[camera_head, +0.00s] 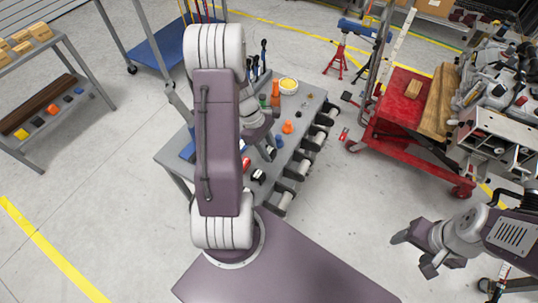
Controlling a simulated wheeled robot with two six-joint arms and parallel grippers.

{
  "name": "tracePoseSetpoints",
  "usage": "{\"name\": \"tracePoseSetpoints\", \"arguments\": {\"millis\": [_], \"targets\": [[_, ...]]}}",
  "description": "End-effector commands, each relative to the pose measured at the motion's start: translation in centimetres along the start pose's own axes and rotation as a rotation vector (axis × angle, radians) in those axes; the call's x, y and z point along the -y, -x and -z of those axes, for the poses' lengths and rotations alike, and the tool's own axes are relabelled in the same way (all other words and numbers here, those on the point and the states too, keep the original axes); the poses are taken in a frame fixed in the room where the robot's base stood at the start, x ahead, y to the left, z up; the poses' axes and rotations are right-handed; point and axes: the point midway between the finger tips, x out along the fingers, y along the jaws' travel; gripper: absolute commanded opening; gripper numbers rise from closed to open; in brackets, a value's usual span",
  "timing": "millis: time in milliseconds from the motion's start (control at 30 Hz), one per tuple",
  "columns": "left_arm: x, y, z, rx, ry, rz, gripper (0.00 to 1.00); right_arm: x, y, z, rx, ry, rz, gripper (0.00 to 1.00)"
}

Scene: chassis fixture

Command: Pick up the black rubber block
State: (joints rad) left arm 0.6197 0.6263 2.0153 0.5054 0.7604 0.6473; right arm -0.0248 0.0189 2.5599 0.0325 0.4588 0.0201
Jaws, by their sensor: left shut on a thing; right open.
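My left gripper (266,150) is over the grey workbench (300,108), partly hidden behind my own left arm. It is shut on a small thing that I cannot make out. My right gripper (414,254) is open and empty over the floor at the lower right. I cannot pick out the black rubber block for certain. A small black and white item (258,177) lies on the bench near the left gripper.
The bench holds an orange bottle (275,95), a round yellow-topped tub (288,86) and an orange piece (287,127). Several black fittings line its right edge. A red cart (402,100) stands at right, a blue cart (172,50) behind. Floor at left is clear.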

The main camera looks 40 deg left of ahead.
Motion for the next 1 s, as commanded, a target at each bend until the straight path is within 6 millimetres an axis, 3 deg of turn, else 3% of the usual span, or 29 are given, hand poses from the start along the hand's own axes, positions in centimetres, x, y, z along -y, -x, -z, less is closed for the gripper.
{"name": "tracePoseSetpoints", "arguments": {"millis": [300,500,1000], "targets": [[5.0,1.8,-6.5,0.002,-0.001,0.002,0.00,0.0,0.2,0.0,0.000,0.000,0.000,0.63],[7.0,2.7,-9.2,0.002,-0.002,0.003,0.00,0.0,0.6,0.1,0.000,0.000,0.000,0.63],[8.0,3.0,-10.3,0.003,0.001,0.004,0.00,0.0,0.7,0.1,0.000,0.000,0.000,0.63]]}}
